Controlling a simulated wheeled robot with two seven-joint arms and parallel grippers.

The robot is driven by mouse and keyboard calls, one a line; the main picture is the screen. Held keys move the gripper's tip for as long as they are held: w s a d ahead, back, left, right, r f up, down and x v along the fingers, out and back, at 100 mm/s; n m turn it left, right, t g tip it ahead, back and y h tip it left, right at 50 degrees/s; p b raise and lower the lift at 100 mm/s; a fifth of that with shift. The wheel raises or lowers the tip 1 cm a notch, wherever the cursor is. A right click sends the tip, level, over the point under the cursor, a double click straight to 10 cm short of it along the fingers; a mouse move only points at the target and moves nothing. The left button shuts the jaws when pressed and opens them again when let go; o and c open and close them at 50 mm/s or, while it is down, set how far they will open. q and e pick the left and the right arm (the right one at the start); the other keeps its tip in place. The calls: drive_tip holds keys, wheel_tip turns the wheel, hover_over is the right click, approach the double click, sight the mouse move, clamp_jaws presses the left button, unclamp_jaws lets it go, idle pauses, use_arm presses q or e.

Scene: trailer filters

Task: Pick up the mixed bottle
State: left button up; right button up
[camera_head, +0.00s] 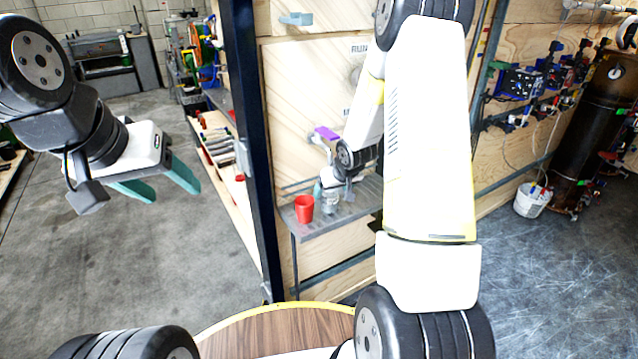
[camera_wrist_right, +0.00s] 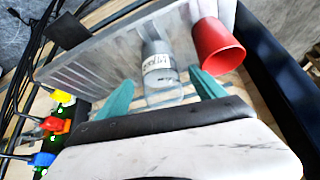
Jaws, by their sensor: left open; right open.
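The mixed bottle (camera_wrist_right: 160,75) is a clear bottle with a pale label, partly readable. It stands on the grey slatted shelf (camera_wrist_right: 88,68) beside a red cup (camera_wrist_right: 218,46). The bottle (camera_head: 330,203) shows small in the head view, partly hidden by my right gripper (camera_head: 333,192). In the right wrist view the teal fingers of my right gripper (camera_wrist_right: 160,84) are open, one on each side of the bottle. Whether they touch it I cannot tell. My left gripper (camera_head: 172,192) is open and empty over the floor at the left.
The red cup (camera_head: 304,208) is close to the bottle on the shelf (camera_head: 352,212). A dark upright post (camera_head: 252,140) stands left of the shelf, and a plywood wall (camera_head: 305,85) is behind it. A round wooden table (camera_head: 275,333) is in front. The floor at left is clear.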

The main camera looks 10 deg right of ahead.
sight(329, 196)
drive_tip(key=x, duration=0.4)
drive_tip(key=shift+w+f, duration=0.1)
drive_tip(key=shift+f, duration=0.35)
drive_tip(key=c, duration=1.7)
drive_tip(key=shift+o, duration=0.2)
drive_tip(key=shift+r, duration=0.15)
